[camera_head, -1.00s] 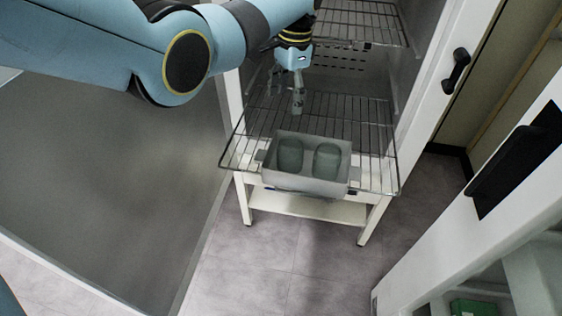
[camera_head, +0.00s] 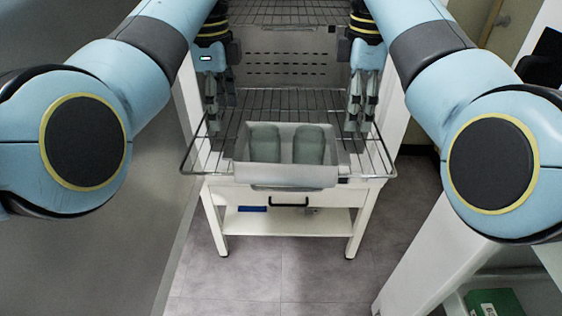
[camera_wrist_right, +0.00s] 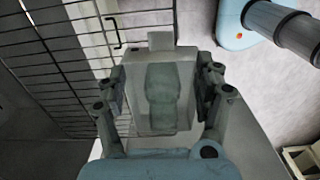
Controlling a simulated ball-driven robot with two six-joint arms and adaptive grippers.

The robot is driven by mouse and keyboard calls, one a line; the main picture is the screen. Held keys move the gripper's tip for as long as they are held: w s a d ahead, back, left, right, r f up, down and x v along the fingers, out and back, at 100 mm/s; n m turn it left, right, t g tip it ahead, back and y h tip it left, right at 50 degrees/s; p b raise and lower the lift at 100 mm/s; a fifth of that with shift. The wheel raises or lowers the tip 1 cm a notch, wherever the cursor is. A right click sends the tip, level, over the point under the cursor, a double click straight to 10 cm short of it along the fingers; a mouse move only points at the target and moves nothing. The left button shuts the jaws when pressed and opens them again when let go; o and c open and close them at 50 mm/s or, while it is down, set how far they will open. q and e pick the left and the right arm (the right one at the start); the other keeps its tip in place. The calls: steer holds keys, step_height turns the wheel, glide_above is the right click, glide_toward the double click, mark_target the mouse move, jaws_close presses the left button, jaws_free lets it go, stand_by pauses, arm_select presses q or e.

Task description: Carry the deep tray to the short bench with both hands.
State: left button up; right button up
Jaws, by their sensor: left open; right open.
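The deep tray (camera_head: 285,175) is grey and rectangular, with two green-grey rounded items (camera_head: 264,143) side by side in it. It sits at the front of a pulled-out wire shelf (camera_head: 190,160). My left gripper (camera_head: 221,115) is open, pointing down near the tray's left end. My right gripper (camera_head: 360,122) is open, pointing down near its right end. In the right wrist view the tray (camera_wrist_right: 133,75) lies between my right gripper's spread fingers (camera_wrist_right: 163,82); I cannot tell whether they touch it.
A white bench (camera_head: 290,192) with a drawer handle and lower shelf stands under the wire shelf. A wide grey surface (camera_head: 130,240) lies at left. White cabinetry with a green box (camera_head: 492,302) is at lower right. The dryer's perforated back wall (camera_head: 285,60) is behind.

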mark_target(227, 151)
steer(key=shift+s, duration=0.1)
arm_select(q)
step_height(227, 151, down, 11)
steer(key=shift+s+r, duration=0.1)
arm_select(e)
step_height(227, 151, down, 11)
steer(key=shift+r, duration=0.1)
arm_select(q)
steer(key=shift+c, duration=0.2)
arm_select(e)
steer(key=shift+c, duration=0.2)
arm_select(q)
jaws_close()
arm_select(e)
jaws_close()
